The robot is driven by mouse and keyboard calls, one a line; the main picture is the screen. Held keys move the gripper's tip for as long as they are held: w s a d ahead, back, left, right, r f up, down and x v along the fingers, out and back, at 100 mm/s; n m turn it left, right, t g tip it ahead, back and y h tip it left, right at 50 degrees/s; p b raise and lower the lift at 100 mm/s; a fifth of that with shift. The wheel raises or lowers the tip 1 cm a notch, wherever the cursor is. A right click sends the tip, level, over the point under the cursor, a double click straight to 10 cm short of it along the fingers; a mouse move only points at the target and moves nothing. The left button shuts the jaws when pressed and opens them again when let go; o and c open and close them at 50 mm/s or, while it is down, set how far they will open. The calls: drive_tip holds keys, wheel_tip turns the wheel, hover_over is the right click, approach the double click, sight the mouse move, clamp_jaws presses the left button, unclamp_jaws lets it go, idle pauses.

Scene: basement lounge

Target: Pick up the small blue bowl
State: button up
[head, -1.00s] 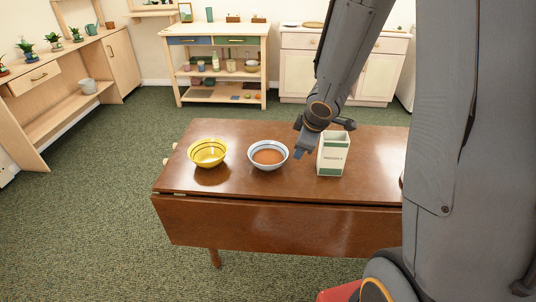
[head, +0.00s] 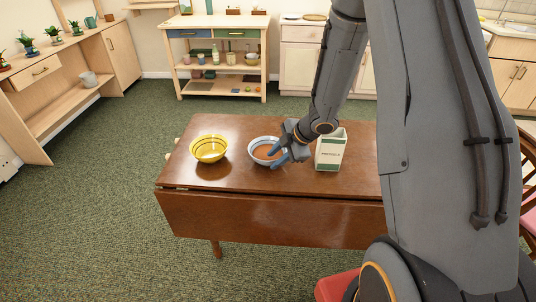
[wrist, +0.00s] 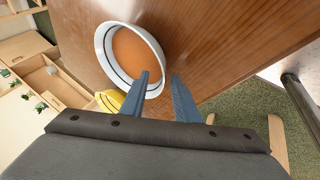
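The small bowl (head: 263,152) is white and pale blue outside with a dark line inside its rim, and an orange-brown inside or filling. It stands upright on the brown wooden table (head: 270,185). My gripper (head: 280,158) is at the bowl's right rim in the head view and hides part of it. In the wrist view the bowl (wrist: 130,50) lies ahead and left. The fingers (wrist: 160,85) are apart, the left one overlapping the bowl's rim and the right one outside it. I cannot tell whether either touches the bowl.
A yellow bowl (head: 209,148) stands left of the small bowl. A white and green carton (head: 330,150) stands close on the right, beside my arm. The table's front part is clear. A red seat (head: 335,286) is below the front edge.

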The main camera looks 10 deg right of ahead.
drive_tip(key=shift+x, duration=1.2)
clamp_jaws()
drive_tip(key=shift+r, duration=0.15)
drive_tip(key=shift+r, duration=0.85)
drive_tip(key=shift+s+a+r, duration=0.1)
drive_tip(key=shift+s+r, duration=0.15)
drive_tip(key=shift+r, duration=0.6)
drive_tip(key=s+a, duration=0.2)
drive_tip(key=s, duration=0.6)
drive_tip(key=s+a, duration=0.3)
drive_tip(key=s, duration=0.5)
drive_tip(key=shift+s+p, duration=0.35)
drive_tip(key=shift+p, duration=0.05)
